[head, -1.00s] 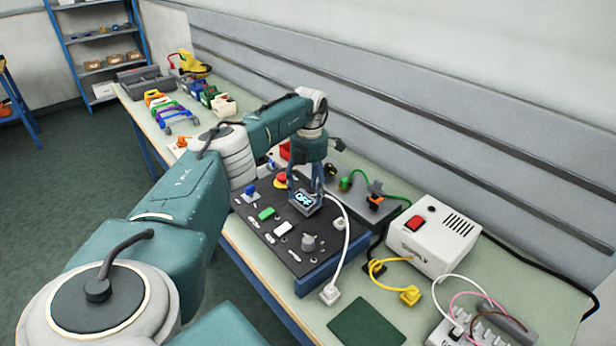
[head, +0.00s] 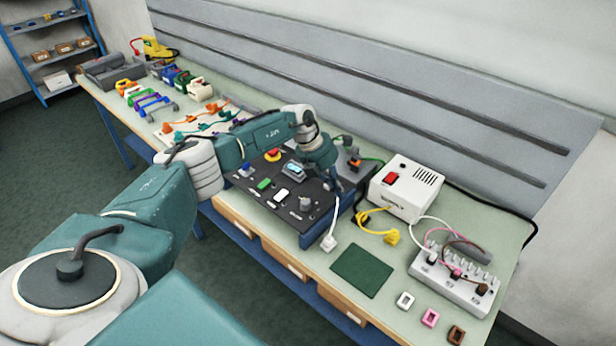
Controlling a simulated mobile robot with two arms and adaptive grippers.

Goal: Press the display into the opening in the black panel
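The display (head: 293,169), a small grey-framed unit with a pale blue lit face, is at the upper part of the black panel (head: 272,205). It looks set in the panel, but it is too small to tell whether it lies flush. My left gripper (head: 346,190) is apart from the display, to its right, over the panel's right edge. Its fingers point down and are small and dark; whether they are open or shut is unclear. My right gripper is out of view.
A red button (head: 273,155), green switch (head: 264,184), white switch (head: 282,195) and grey knob (head: 306,204) are on the panel. A white plug (head: 328,243) with a cable lies in front. A white power supply (head: 404,188) and terminal strip (head: 455,280) stand right. A green mat (head: 362,271) is bare.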

